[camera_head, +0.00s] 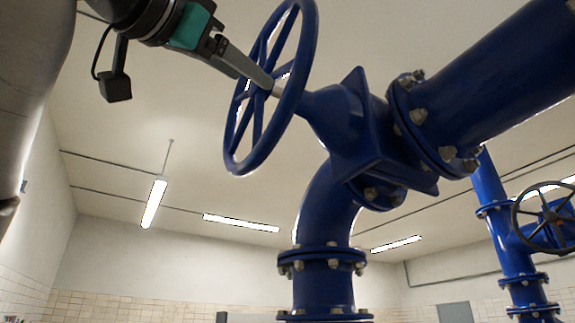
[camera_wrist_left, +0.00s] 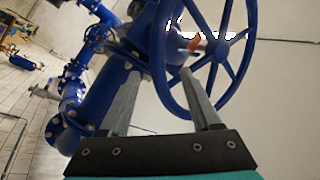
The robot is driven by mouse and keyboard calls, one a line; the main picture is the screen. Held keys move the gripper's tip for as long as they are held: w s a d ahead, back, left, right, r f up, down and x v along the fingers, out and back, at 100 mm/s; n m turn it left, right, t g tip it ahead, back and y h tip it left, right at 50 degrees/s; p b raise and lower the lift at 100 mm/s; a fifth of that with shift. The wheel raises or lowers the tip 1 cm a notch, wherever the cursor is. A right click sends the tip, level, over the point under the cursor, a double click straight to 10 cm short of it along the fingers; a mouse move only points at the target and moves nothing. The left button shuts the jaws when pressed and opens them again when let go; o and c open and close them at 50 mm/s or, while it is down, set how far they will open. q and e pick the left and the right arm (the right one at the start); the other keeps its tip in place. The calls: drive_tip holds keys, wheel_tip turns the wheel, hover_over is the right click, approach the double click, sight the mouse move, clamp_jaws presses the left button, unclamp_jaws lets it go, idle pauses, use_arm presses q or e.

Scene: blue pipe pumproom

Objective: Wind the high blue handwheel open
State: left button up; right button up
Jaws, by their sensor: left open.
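The high blue handwheel (camera_head: 304,50) stands tilted at the top centre of the head view, on a blue valve body (camera_head: 345,115) joined to thick pipes. Its rim and spokes also fill the upper right of the left wrist view (camera_wrist_left: 247,60). My left gripper (camera_head: 268,84) comes in from the upper left, its fingers pointing at the wheel's hub. In the left wrist view its two fingers (camera_wrist_left: 160,74) are apart, with nothing clearly held between them. A pale stem with an orange part (camera_wrist_left: 195,43) shows at the hub. I cannot tell whether a finger touches the wheel. My right gripper is not in view.
A large flanged blue pipe (camera_head: 485,75) runs off to the upper right. A vertical blue pipe (camera_head: 325,285) stands below the valve. A smaller dark handwheel (camera_head: 545,222) sits on another pipe at the right. The space left of the wheel, below my arm, is clear.

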sight(283, 102)
use_arm(q)
drive_tip(key=p+x, duration=0.5)
drive_tip(key=x, duration=0.7)
drive_tip(key=shift+w+d, duration=0.2)
drive_tip(key=shift+w, duration=0.05)
drive_tip(key=shift+f, duration=0.1)
clamp_jaws()
idle(0.7)
